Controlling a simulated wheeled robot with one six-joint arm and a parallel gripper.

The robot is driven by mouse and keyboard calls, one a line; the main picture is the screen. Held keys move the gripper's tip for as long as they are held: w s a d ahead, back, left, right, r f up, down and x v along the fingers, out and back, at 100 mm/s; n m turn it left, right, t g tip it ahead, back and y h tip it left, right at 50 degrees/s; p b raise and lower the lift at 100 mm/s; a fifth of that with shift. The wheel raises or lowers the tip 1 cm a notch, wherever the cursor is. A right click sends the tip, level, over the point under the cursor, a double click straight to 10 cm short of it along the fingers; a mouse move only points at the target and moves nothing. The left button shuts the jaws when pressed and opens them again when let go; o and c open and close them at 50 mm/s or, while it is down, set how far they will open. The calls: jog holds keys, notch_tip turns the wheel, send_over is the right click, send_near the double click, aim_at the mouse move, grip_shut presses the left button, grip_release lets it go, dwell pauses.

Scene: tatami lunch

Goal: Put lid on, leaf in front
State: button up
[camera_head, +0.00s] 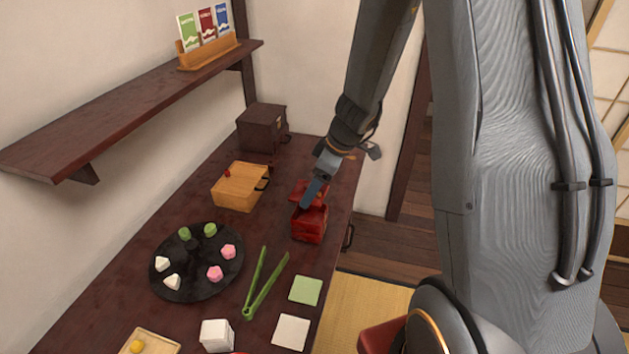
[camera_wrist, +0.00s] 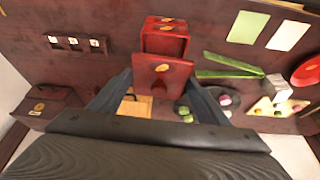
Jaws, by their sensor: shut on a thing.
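My gripper (camera_head: 311,195) is shut on a red lid (camera_wrist: 150,80), holding it tilted at the box's far side in the head view. The lid (camera_head: 299,189) has a gold leaf mark near one edge in the wrist view. The red box (camera_head: 309,229) stands on the dark table, its top partly hidden by my gripper. In the wrist view the box (camera_wrist: 165,45) lies just beyond the lid, with gold marks on it. I cannot tell whether lid and box touch.
A wooden box (camera_head: 234,194) stands left of the red box, and a dark chest (camera_head: 262,128) behind. Green tongs (camera_head: 262,285), a round black tray (camera_head: 167,286) of sweets, a green square (camera_head: 306,291) and a white square (camera_head: 291,332) lie nearer. A wall shelf (camera_head: 130,112) overhangs the left.

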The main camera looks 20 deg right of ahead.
jog(key=shift+s+f, duration=0.1)
jog(key=shift+f, duration=0.15)
jog(key=shift+f+b, duration=1.3)
jog(key=shift+f, duration=0.85)
jog(key=shift+b, duration=0.55)
jog(key=shift+f+b, duration=0.65)
jog(key=shift+b, duration=0.4)
jog(key=o, duration=1.1)
jog(key=shift+v, duration=3.9)
